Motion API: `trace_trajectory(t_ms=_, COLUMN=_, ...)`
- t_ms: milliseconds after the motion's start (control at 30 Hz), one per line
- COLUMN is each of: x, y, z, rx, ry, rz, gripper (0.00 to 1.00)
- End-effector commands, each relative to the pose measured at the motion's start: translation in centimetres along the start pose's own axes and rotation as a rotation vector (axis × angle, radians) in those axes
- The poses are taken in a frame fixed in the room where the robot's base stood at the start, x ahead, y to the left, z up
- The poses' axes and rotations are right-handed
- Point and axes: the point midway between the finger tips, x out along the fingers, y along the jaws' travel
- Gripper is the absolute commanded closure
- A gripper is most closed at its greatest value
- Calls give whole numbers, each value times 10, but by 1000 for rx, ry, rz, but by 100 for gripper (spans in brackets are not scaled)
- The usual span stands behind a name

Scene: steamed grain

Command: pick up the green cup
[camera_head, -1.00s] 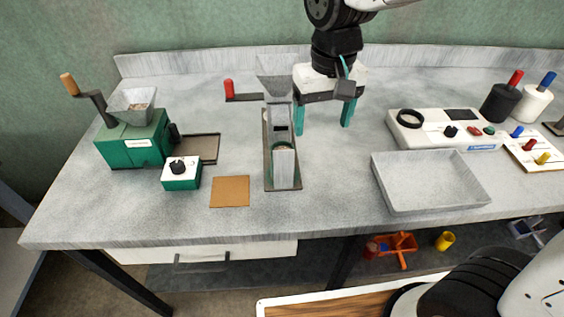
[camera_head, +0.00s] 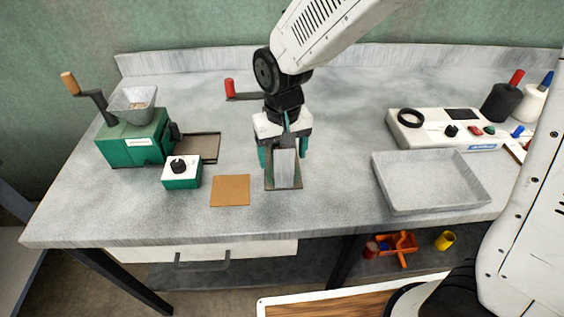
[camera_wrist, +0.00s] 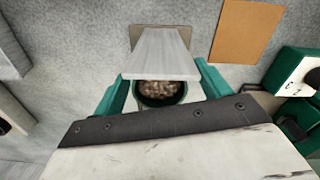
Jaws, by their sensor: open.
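The green cup (camera_wrist: 160,99) shows in the wrist view as a dark green round rim filled with brown grain. A pale grey panel (camera_wrist: 161,54) covers part of it and stands on its bench-front side; the panel also shows in the head view (camera_head: 286,168). In the head view the cup is hidden behind this panel and my gripper. My gripper (camera_head: 283,159) is open, with its teal fingers on either side of the cup and panel. In the wrist view its fingertips (camera_wrist: 162,76) flank the cup; I cannot tell whether they touch it.
A brown square mat (camera_head: 230,191) lies left of the panel. A small green box with a knob (camera_head: 181,173) and a green grinder (camera_head: 134,142) stand further left. A grey tray (camera_head: 430,182) is on the right. A red-handled crank (camera_head: 230,89) shows behind my gripper.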

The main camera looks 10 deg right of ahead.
Motion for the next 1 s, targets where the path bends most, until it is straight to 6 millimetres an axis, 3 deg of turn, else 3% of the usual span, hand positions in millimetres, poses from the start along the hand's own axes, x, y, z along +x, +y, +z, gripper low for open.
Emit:
trace_trajectory(t_ms=233, x=2, y=0, z=0, rx=0, ry=0, rz=0, gripper=24)
trace_trajectory(t_ms=400, x=2, y=0, z=0, rx=0, ry=0, rz=0, gripper=72)
trace_trajectory(t_ms=433, x=2, y=0, z=0, rx=0, ry=0, rz=0, gripper=76)
trace_trajectory(t_ms=767, x=-1, y=0, z=0, rx=0, ry=1, rz=0, gripper=76)
trace_trajectory(t_ms=1000, x=-23, y=0, z=0, rx=0, ry=4, rz=-1, gripper=76)
